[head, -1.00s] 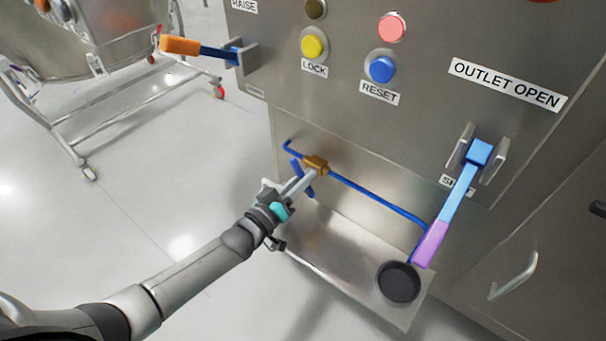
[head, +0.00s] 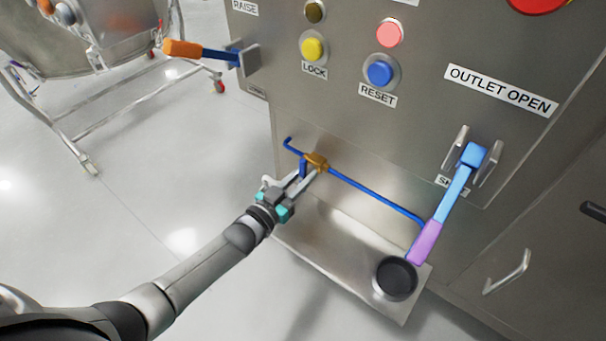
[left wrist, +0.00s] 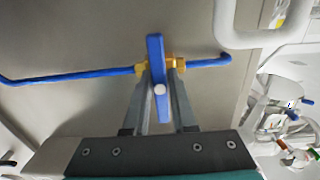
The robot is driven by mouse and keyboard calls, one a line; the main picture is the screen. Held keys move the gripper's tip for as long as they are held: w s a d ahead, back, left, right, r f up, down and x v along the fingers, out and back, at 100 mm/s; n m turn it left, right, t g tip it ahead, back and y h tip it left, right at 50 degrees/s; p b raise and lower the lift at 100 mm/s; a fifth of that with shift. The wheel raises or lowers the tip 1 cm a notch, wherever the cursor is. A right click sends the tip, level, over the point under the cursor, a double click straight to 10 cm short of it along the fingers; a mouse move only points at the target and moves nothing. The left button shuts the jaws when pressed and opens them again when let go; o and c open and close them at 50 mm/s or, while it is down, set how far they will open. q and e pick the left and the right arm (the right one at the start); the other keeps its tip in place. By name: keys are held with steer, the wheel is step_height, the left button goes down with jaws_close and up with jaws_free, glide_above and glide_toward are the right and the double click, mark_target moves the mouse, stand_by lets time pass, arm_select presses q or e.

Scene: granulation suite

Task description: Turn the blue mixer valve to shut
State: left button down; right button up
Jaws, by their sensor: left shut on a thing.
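The blue mixer valve handle (head: 303,169) sits at a brass valve body (head: 317,161) on a thin blue pipe (head: 375,193) low on the steel cabinet. In the left wrist view the blue handle (left wrist: 156,60) stands crosswise to the blue pipe (left wrist: 75,75), in front of the brass body (left wrist: 180,65). My left gripper (head: 311,172) is at the valve, shut on the handle; in the left wrist view its two fingers (left wrist: 160,78) lie either side of it. The fingers partly hide the handle in the head view. My right gripper is not in view.
A steel shelf (head: 330,262) with a black round cup (head: 396,277) juts out below the pipe. A blue and purple lever (head: 455,195) is at right, an orange-ended lever (head: 182,48) at upper left. Buttons are above.

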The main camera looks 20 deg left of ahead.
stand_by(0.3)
arm_select(q)
steer(key=c, duration=0.7)
jaws_free()
steer(key=shift+s, duration=0.1)
steer(key=shift+s+a, duration=0.1)
steer(key=shift+s, duration=0.1)
steer(key=shift+p+v, duration=2.05)
steer(key=shift+v, duration=5.25)
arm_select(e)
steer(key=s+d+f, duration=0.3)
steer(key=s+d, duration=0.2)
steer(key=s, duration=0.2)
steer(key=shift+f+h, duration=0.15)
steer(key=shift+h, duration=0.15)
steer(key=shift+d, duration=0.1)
